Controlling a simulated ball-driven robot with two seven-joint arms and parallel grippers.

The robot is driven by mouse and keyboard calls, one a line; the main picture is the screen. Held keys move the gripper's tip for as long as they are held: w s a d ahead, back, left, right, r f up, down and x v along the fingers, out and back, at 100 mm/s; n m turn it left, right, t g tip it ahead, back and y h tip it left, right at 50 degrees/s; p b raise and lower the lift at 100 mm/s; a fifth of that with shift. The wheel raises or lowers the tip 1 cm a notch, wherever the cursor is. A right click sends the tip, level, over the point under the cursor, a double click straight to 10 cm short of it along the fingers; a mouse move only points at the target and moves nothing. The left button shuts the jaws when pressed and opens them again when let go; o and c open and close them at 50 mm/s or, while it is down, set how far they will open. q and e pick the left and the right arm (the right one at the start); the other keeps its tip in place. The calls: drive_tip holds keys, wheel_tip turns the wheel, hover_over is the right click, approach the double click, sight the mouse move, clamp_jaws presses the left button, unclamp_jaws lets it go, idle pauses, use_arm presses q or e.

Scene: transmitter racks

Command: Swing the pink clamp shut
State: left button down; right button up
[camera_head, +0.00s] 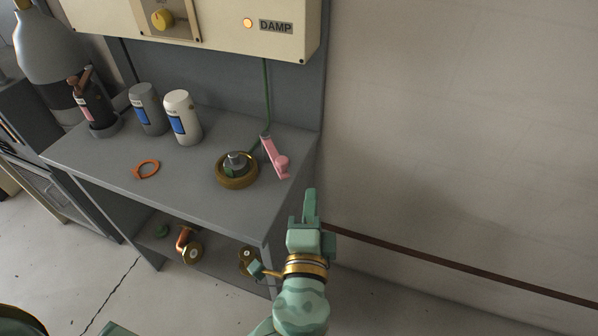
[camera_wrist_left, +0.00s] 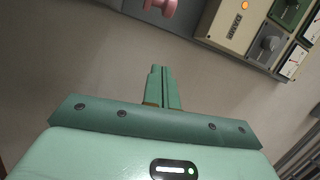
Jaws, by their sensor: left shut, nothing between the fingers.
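The pink clamp (camera_head: 272,152) is a short bar with a round knob at its near end. In the head view it is at the right end of the grey bench, beside the brass ring (camera_head: 237,181) and not across it. My left gripper (camera_head: 310,194) is shut and empty, to the right of and nearer than the clamp, apart from it, just off the bench's right edge. In the left wrist view the shut fingers (camera_wrist_left: 161,72) point up toward a pink knob (camera_wrist_left: 162,7), cut off by the top edge. My right gripper is not in view.
A green cable (camera_head: 267,90) runs down behind the clamp from the cream DAMP panel (camera_head: 220,30). Bare wall fills the right.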

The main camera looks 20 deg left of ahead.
use_arm(q)
drive_tip(key=w+a, duration=0.5)
drive_tip(key=w, duration=0.2)
drive_tip(key=shift+w+a, duration=0.3)
drive_tip(key=shift+a, duration=0.05)
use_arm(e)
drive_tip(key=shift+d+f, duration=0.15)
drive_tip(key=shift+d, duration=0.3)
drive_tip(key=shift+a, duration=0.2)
